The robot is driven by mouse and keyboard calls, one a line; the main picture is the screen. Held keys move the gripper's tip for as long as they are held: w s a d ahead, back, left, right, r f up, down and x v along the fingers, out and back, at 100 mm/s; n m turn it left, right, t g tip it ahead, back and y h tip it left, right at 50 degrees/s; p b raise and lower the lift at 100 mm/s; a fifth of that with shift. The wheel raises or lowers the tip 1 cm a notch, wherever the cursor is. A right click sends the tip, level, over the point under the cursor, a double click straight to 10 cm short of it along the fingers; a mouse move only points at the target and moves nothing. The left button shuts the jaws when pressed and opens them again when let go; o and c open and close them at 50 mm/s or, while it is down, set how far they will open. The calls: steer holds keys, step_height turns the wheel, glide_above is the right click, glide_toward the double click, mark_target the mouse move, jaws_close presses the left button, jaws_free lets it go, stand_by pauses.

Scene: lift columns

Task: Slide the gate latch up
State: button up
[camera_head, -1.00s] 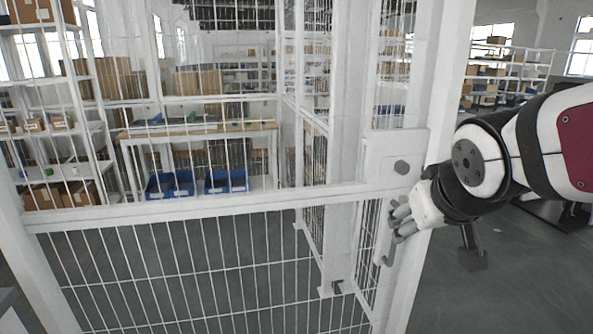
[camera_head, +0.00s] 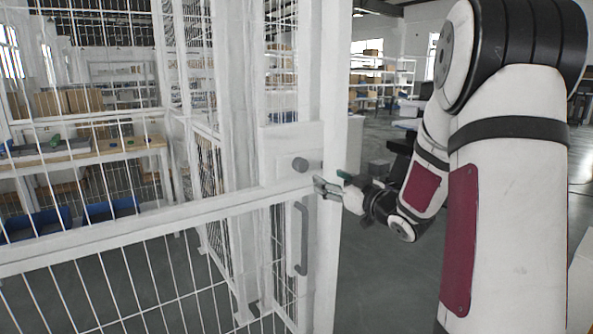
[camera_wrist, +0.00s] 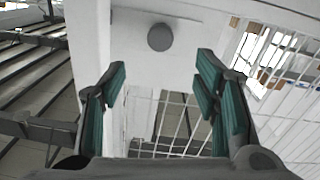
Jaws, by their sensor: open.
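The gate latch area is a white plate (camera_head: 280,148) on the gate's edge, with a round grey knob (camera_head: 300,164) on it. A grey vertical pull handle (camera_head: 302,240) hangs below the knob. In the wrist view the knob (camera_wrist: 160,37) shows at the top middle, ahead of the fingertips. My gripper (camera_head: 320,188) is to the right of and slightly below the knob. In the wrist view my gripper (camera_wrist: 161,68) is open, with two green-padded fingers apart and nothing between them. No contact with the knob shows.
The white mesh gate's crossbar (camera_head: 150,221) runs left from the plate. A white post (camera_head: 329,240) stands just right of the handle. Behind the mesh is a workbench (camera_head: 80,155) with blue bins (camera_head: 112,208). Open floor lies right of the post.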

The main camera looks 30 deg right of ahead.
mark_target(303, 166)
steer(key=w, duration=1.3)
steer(key=shift+w+a+b, duration=0.1)
steer(key=shift+w+b, duration=0.05)
steer(key=shift+b, duration=0.25)
